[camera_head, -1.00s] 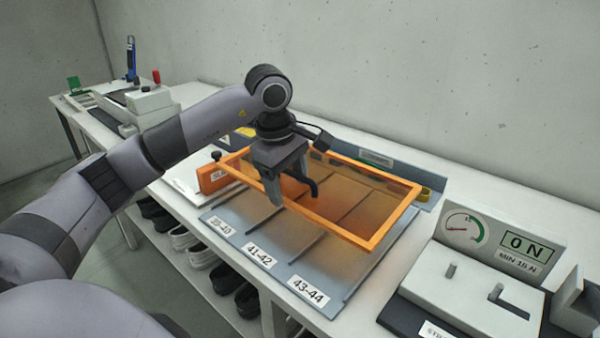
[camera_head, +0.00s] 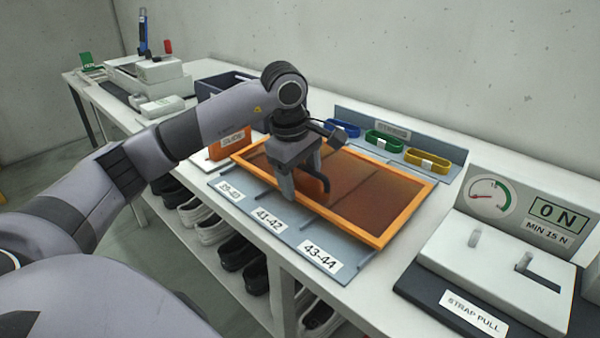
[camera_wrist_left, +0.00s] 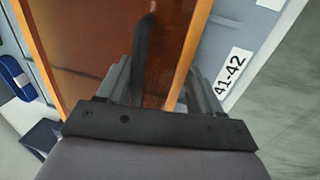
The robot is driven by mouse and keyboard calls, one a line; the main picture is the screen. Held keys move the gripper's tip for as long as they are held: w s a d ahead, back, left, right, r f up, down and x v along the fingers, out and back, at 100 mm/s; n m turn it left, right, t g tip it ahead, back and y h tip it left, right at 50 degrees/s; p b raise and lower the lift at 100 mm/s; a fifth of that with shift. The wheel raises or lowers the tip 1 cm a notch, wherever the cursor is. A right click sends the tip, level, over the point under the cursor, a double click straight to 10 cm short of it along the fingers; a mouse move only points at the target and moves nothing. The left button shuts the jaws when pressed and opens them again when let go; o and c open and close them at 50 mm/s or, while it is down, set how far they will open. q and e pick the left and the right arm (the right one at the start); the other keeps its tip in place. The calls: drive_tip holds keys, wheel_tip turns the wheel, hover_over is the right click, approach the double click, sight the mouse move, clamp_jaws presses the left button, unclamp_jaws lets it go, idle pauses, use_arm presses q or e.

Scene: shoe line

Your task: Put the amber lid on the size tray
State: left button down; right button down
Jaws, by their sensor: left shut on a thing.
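The amber lid (camera_head: 372,196), a see-through brown panel in an orange frame, lies flat over the grey size tray (camera_head: 352,262). I cannot tell whether it touches the tray all round. The tray's front strip, with labels 39-40, 41-42 and 43-44, shows in front of the lid. My right gripper is not in view.
A strap-pull tester (camera_head: 490,280) stands at the right, close to the tray. Blue, green and yellow bands (camera_head: 428,161) sit in a holder behind. An orange guide block (camera_head: 231,142) and dark crate (camera_head: 215,82) are at the left. Shoes fill the shelf below.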

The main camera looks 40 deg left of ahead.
use_arm(q)
drive_tip(key=shift+f, duration=0.5)
drive_tip(key=shift+c, duration=0.5)
unclamp_jaws()
drive_tip(key=r, duration=0.2)
drive_tip(key=s+r, duration=0.1)
drive_tip(key=r, duration=0.4)
drive_tip(key=shift+s, duration=0.25)
